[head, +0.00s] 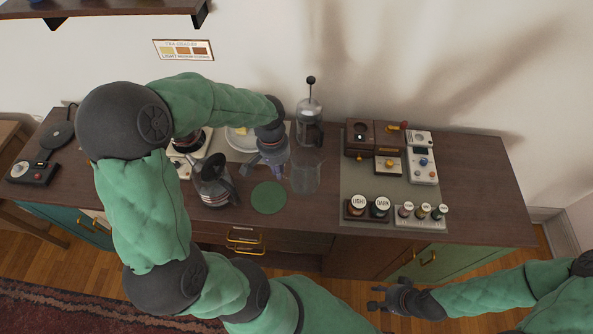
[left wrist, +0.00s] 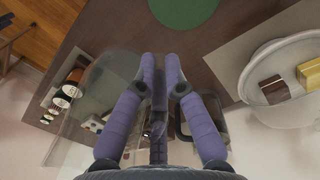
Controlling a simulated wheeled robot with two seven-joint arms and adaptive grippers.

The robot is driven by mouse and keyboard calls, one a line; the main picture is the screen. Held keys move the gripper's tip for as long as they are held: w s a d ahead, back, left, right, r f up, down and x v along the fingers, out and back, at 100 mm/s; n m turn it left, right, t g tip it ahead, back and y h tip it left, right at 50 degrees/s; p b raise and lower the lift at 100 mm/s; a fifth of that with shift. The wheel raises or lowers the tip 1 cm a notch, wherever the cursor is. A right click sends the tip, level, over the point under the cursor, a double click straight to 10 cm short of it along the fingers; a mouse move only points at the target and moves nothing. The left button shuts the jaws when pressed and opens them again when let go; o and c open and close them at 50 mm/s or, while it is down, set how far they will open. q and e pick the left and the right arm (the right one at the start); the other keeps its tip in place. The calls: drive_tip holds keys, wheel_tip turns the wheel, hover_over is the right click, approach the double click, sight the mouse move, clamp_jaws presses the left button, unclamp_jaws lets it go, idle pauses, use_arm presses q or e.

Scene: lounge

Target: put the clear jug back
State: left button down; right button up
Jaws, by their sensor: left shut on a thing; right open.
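The clear jug (head: 305,178) is see-through and stands out faintly on the dark sideboard top, just right of the green round mat (head: 268,197). My left gripper (head: 273,165) is at the jug's left side, shut on its handle. In the left wrist view the purple fingers (left wrist: 164,62) close around the upright handle, and the jug's clear wall (left wrist: 75,125) spreads to the left. I cannot tell whether the jug's base touches the top. My right gripper (head: 380,297) is open and empty, in front of the sideboard at the lower right.
A french press (head: 310,128) stands right behind the jug. A grey mat (head: 355,185) with boxes and labelled jars lies to the right. The sideboard's right end is clear.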

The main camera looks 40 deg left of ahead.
use_arm(q)
drive_tip(key=shift+w+a+f+b, duration=0.1)
drive_tip(key=shift+w+f+b, duration=0.2)
drive_tip(key=shift+w+f, duration=1.15)
drive_tip(key=shift+w+d+f+b, duration=0.1)
drive_tip(key=shift+w+f+b, duration=0.15)
drive_tip(key=shift+w+f, duration=1.25)
drive_tip(key=shift+w+a+f+b, duration=0.1)
drive_tip(key=shift+w+f+b, duration=0.2)
drive_tip(key=shift+w+f, duration=1.15)
drive_tip(key=shift+s+f, duration=0.55)
drive_tip(key=shift+s, duration=0.15)
drive_tip(key=shift+f, duration=0.15)
drive_tip(key=c, duration=1.6)
unclamp_jaws()
drive_tip(key=shift+o, duration=1.4)
